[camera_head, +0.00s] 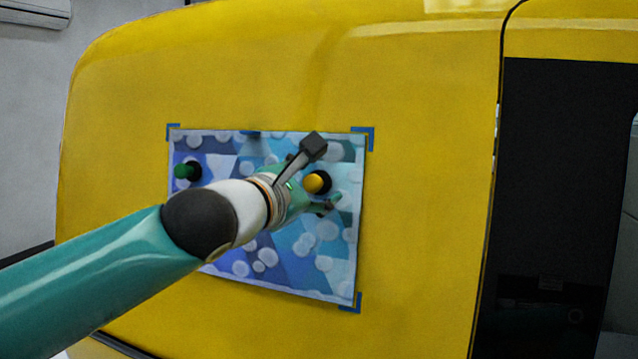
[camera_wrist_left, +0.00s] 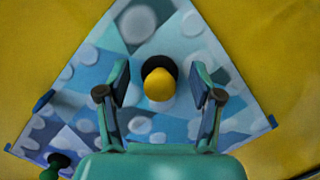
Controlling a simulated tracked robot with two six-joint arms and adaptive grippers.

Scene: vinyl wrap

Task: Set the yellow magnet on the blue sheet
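The blue patterned sheet (camera_head: 325,280) lies flat on the yellow vehicle panel; it also fills the middle of the left wrist view (camera_wrist_left: 200,40). The yellow magnet (camera_head: 314,184), a yellow knob on a black round base, sits against the right part of the sheet. My left gripper (camera_head: 319,176) is open in front of the sheet. In the left wrist view the yellow magnet (camera_wrist_left: 159,85) shows between its two spread fingers, with a gap on each side. My left arm hides the sheet's lower left part. My right gripper is not in view.
A green magnet (camera_head: 187,171) sits on the sheet's left part. A dark blue piece (camera_head: 253,134) shows at its top edge. Blue corner marks (camera_head: 364,137) frame the sheet. A dark window (camera_head: 545,200) is at right. The panel right of the sheet is clear.

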